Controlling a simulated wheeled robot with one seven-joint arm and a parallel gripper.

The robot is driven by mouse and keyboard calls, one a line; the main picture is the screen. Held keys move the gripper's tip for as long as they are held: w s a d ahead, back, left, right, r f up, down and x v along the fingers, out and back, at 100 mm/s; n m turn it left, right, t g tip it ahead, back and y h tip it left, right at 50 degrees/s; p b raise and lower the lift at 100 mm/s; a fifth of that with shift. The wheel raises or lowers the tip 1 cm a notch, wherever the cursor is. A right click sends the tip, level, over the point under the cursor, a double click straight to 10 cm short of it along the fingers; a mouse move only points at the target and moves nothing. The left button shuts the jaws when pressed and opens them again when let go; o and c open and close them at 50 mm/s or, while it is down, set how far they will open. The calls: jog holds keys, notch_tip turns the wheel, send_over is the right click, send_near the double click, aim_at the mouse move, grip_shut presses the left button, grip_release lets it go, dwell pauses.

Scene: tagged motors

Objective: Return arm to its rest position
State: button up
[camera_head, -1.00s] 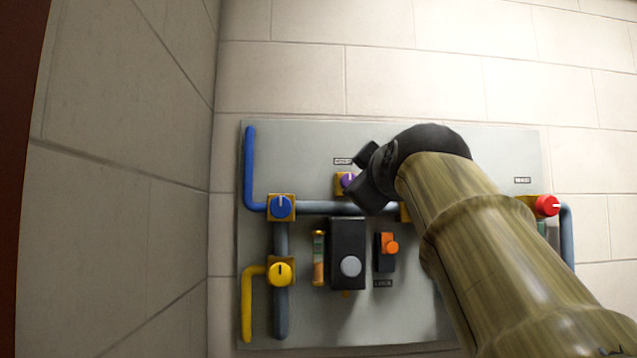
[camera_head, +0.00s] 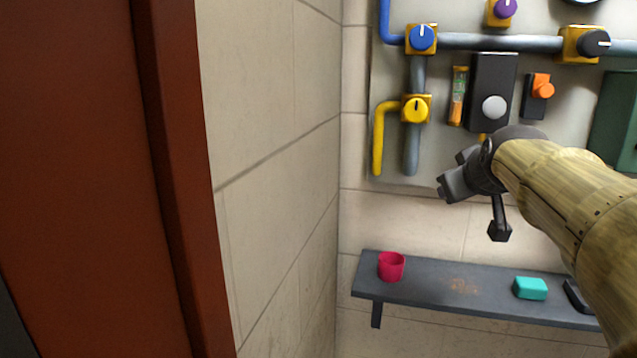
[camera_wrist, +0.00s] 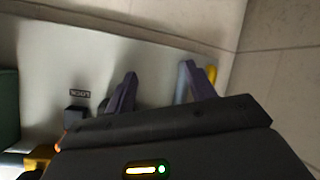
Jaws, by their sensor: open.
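My gripper (camera_head: 447,189) is at the end of my tan arm, in front of the wall panel's lower edge and above the shelf in the head view. It points left and holds nothing that I can see. In the wrist view my gripper (camera_wrist: 155,88) shows two dark fingers standing apart, with the pale panel and a bit of yellow pipe behind them. The fingertips are apart from the panel fittings as far as I can tell.
Below, a dark shelf (camera_head: 420,290) bears a red cup (camera_head: 391,266) and a teal block (camera_head: 530,288). A brown upright (camera_head: 175,150) stands left.

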jog(key=s+a+f+m+g+y, duration=0.1)
jog(key=s+a+f+g, duration=0.15)
jog(key=f, duration=0.75)
jog(key=s+a+f+g, duration=0.2)
jog(key=s+a+f, duration=0.15)
jog(key=f, duration=0.65)
jog(key=s+a+f+m+g+y, duration=0.15)
jog(key=s+f, duration=0.25)
jog(key=f, duration=0.5)
jog(key=s+a+f+g, duration=0.2)
jog(key=s+f+g, duration=0.1)
jog(key=s+f, duration=0.5)
jog(key=shift+s+a+f+g, duration=0.3)
jog(key=shift+s+a+f, duration=0.05)
jog(key=shift+s, duration=0.15)
jog(key=shift+m, duration=0.25)
